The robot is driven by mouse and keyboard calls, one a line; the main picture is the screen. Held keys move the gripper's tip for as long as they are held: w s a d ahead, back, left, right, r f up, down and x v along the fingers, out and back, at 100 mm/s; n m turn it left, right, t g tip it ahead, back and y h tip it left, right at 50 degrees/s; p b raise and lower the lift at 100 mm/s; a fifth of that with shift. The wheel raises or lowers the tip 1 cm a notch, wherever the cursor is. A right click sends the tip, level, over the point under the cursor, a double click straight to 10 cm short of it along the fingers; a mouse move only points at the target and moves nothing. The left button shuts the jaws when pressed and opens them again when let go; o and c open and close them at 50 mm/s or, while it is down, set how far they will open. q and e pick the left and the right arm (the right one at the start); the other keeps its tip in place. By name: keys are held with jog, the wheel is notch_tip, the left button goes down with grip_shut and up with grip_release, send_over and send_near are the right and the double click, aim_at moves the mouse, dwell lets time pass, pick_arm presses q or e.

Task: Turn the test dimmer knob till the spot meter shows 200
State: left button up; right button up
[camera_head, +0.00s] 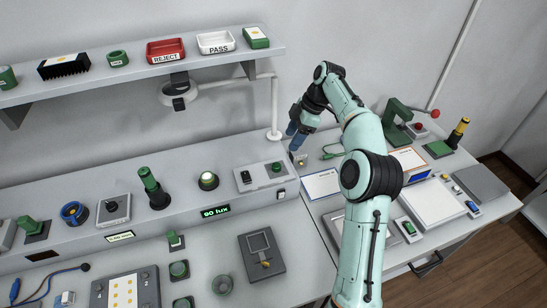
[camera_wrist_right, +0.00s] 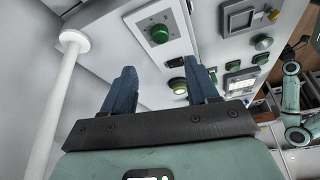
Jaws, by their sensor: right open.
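A green round knob (camera_head: 277,168) sits on a grey plate (camera_head: 262,176) on the raised bench ledge; I take it as the test dimmer knob, though its label is unreadable. It also shows in the right wrist view (camera_wrist_right: 160,33), beyond the fingers. The spot meter display (camera_head: 215,211) on the ledge front reads 90 lux in green. A lit round lamp (camera_head: 208,180) stands left of the plate. My right gripper (camera_head: 292,147) is open and empty, with blue fingers pointing down, behind and right of the knob and apart from it. My left gripper is out of view.
A white lamp post (camera_head: 275,110) rises close to the left of my right gripper. A shelf (camera_head: 140,78) with red and white trays overhangs the back. A black-knobbed box (camera_head: 113,209) and a green-capped post (camera_head: 152,187) stand farther left on the ledge.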

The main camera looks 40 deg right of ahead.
aim_at(276, 165)
jog(key=x, duration=1.2)
jog(key=shift+f, duration=0.15)
jog(key=c, duration=1)
